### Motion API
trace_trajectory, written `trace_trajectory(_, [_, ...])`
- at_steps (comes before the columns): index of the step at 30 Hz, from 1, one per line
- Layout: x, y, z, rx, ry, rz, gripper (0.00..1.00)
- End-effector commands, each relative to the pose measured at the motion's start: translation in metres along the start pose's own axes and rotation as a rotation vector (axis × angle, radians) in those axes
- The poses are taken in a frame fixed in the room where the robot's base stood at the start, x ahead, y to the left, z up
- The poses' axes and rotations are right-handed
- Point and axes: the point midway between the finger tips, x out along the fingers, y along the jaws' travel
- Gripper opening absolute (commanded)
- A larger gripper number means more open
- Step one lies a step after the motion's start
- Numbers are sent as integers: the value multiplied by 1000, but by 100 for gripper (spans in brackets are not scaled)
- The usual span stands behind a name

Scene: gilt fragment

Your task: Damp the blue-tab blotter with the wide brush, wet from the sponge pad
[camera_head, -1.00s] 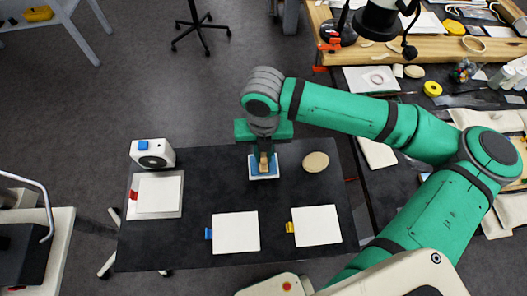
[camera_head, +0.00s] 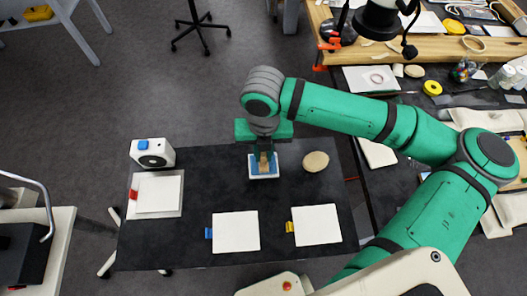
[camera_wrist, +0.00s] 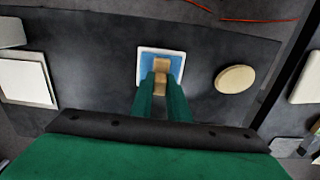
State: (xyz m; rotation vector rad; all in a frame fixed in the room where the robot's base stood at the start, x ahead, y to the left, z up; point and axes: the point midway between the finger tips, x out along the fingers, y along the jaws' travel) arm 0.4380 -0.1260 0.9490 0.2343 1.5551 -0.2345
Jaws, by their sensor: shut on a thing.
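My gripper (camera_wrist: 162,98) is shut on a wide brush (camera_wrist: 161,66) with a tan wooden body. The brush points down over the sponge pad, a blue pad in a white tray (camera_wrist: 145,52); it also shows in the head view (camera_head: 253,176). The brush tip overlaps the blue surface; I cannot tell how firmly it touches. The blue-tab blotter (camera_head: 236,231) is a white square lying flat at the table's front middle, its blue tab (camera_head: 208,233) on its left edge.
A yellow-tab blotter (camera_head: 317,225) lies to the right, a red-tab blotter (camera_head: 158,194) on a grey plate to the left. A round tan disc (camera_head: 316,161) lies right of the sponge pad. A white device (camera_head: 152,153) stands at the back left.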

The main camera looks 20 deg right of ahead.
Motion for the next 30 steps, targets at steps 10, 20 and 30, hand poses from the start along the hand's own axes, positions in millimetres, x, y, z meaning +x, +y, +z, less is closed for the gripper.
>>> trace_trajectory(10, [-16, 0, 0, 0, 1, 0, 0])
trace_trajectory(20, [-39, 0, 0, 0, 1, 1, 0])
trace_trajectory(30, [-62, 0, 0, 0, 0, 0, 0])
